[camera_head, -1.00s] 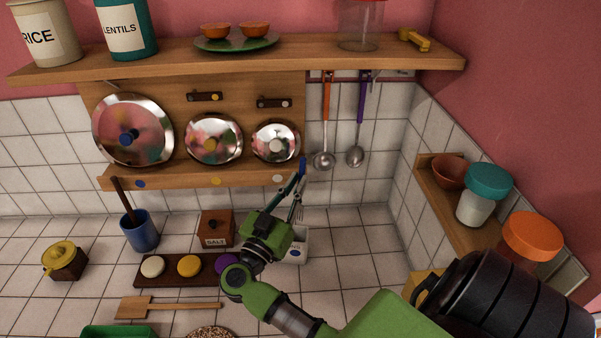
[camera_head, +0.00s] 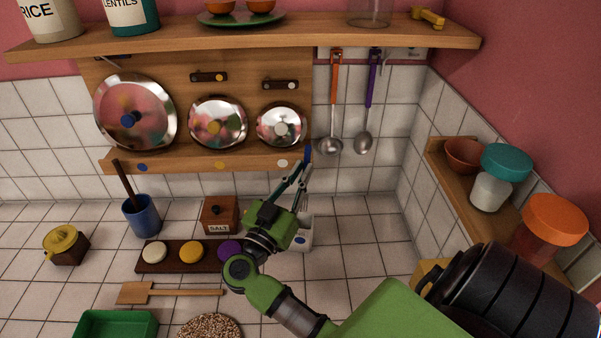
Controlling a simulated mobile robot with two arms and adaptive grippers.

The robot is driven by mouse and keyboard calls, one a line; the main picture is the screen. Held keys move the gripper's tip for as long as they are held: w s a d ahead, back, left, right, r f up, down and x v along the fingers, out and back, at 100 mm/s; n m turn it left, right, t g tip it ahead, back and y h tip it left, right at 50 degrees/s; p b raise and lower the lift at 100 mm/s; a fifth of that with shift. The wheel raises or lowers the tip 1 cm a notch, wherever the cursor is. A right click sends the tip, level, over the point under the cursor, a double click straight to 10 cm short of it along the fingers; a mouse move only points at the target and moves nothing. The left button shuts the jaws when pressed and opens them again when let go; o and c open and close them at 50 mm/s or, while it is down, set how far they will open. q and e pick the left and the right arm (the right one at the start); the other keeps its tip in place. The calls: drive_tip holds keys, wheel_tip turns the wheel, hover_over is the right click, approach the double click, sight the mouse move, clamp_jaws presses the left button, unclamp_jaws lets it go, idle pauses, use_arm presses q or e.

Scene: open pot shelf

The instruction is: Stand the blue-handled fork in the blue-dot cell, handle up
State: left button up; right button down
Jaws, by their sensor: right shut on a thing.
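The fork's blue handle (camera_head: 308,154) points up in front of the lower wall board. Its metal tines (camera_head: 304,198) point down. My right gripper (camera_head: 299,174) is shut on the fork and holds it upright above the counter. Below it a white container (camera_head: 304,240) stands on the counter, largely hidden behind my right gripper and arm. My left gripper is not in view.
The wooden board (camera_head: 180,163) with pot lids is close behind the fork. A salt box (camera_head: 219,214), a blue pot (camera_head: 142,216) and a dark tray (camera_head: 175,265) stand left of my arm. A ladle (camera_head: 331,145) hangs right. Counter right of the container is clear.

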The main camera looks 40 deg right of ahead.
sight(302, 205)
wheel_tip(302, 205, down, 10)
drive_tip(key=b, duration=0.6)
drive_tip(key=shift+r, duration=0.2)
drive_tip(key=shift+f, duration=0.1)
idle(0.5)
drive_tip(key=shift+f+b, duration=0.4)
drive_tip(key=shift+f, duration=0.5)
drive_tip(key=c, duration=2)
unclamp_jaws()
drive_tip(key=shift+c, duration=0.2)
